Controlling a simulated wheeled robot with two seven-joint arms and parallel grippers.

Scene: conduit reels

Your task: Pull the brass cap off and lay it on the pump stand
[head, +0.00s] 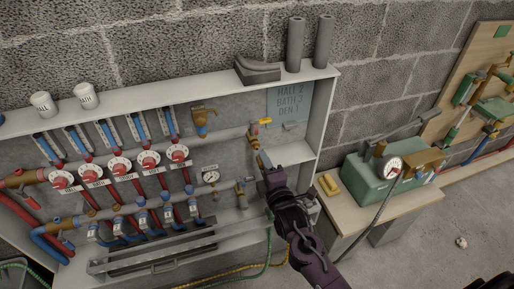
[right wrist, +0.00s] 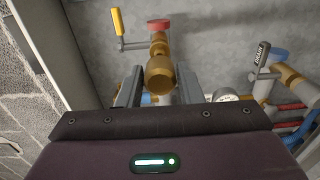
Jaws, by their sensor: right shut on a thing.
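The brass cap (right wrist: 160,76) sits at the end of a brass valve fitting (right wrist: 158,45) in the right wrist view, in line with it; I see no gap between them. My right gripper (right wrist: 158,88) is shut on the cap, one grey finger on each side. In the head view my right gripper (head: 262,163) reaches up to the fitting at the cabinet's right end, below a yellow lever, and mostly hides the cap. The pump stand (head: 372,215) is the wooden-topped bench to the right, carrying a green pump (head: 376,180). My left gripper is out of view.
A yellow block-like item (head: 329,185) lies at the stand's left end, with bare top in front of the pump. A gauge (head: 389,167) and dark hose are on the pump. The cabinet's side wall (head: 323,120) stands close to my right gripper. Red-handled valves and pipes fill the cabinet's left.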

